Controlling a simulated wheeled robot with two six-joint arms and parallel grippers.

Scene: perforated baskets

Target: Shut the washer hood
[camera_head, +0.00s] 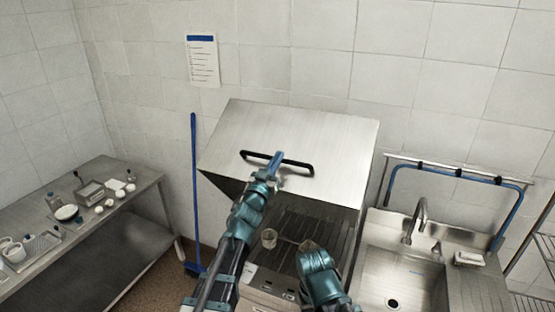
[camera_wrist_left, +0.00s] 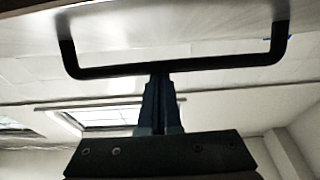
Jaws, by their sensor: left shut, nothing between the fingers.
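The steel washer hood (camera_head: 300,135) stands raised, with a dark gap below it over a ribbed rack (camera_head: 315,225). Its black bar handle (camera_head: 295,165) runs across the front face. My left gripper (camera_head: 278,158) is shut at the handle, its fingertips overlapping the bar in the head view. In the left wrist view the handle (camera_wrist_left: 190,68) spans above the closed fingers (camera_wrist_left: 160,85), whose tips reach the bar; I cannot tell if they touch it. Nothing is between the fingers. My right arm (camera_head: 320,272) is low in front of the rack; its fingertips cannot be made out clearly.
A steel sink (camera_head: 400,285) with a tap (camera_head: 414,222) adjoins on the right. A steel table (camera_head: 130,195) with dishes is at the left. A blue-handled broom (camera_head: 194,190) leans against the wall.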

